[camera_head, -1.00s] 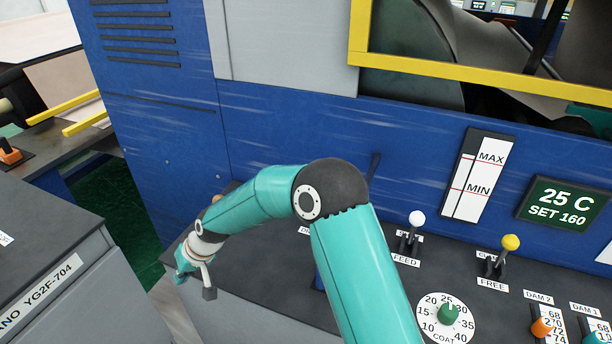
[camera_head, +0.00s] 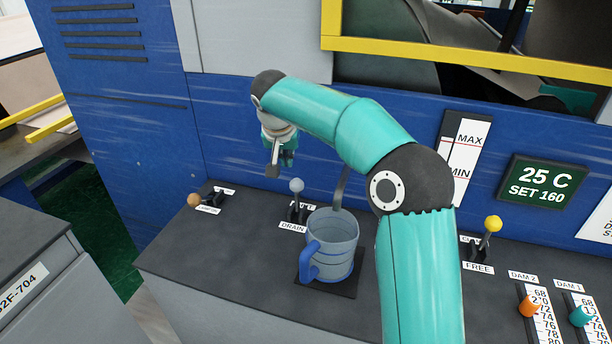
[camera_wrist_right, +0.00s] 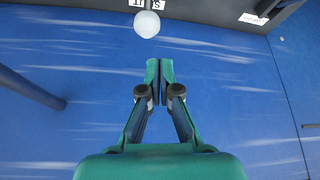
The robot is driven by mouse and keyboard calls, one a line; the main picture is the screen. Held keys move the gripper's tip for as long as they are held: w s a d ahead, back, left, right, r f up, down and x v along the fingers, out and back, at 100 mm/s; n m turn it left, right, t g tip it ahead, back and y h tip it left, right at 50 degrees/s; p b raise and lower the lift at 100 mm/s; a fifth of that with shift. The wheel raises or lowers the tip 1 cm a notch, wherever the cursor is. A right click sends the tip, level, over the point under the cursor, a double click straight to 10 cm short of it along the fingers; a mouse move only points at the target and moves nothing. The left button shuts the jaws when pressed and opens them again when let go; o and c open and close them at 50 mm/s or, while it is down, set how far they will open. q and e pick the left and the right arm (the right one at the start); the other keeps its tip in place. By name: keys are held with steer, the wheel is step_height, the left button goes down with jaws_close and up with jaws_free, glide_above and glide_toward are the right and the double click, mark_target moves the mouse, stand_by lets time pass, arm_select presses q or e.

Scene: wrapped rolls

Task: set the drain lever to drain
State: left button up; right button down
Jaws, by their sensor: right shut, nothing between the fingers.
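The drain lever (camera_head: 297,187) has a pale round knob on a short dark stick and stands on the dark console. A DRAIN label (camera_head: 293,227) lies at its near side, and a partly hidden label lies at its far side. I cannot tell firmly which way the stick leans. My right gripper (camera_head: 287,160) is shut and empty, pointing down above and slightly behind the knob. In the right wrist view the shut fingertips (camera_wrist_right: 160,64) are apart from the white knob (camera_wrist_right: 147,24). My left gripper is not in view.
A blue-grey mug (camera_head: 332,245) stands on a dark pad just right of the drain lever, below my arm. A lever with a tan knob (camera_head: 194,200) is to the left. A yellow-knobbed lever (camera_head: 492,224) is at right. The blue machine wall (camera_head: 150,130) rises behind.

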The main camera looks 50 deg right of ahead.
steer(key=shift+s+d+r+m, duration=0.3)
steer(key=shift+s+d+r, duration=0.3)
steer(key=shift+d, duration=0.2)
steer(key=shift+w+f, duration=0.1)
steer(key=p, duration=0.2)
glide_above(297, 197)
steer(key=w+d, duration=0.1)
steer(key=d, duration=0.1)
step_height(297, 197, down, 9)
steer(key=shift+w+d, duration=0.2)
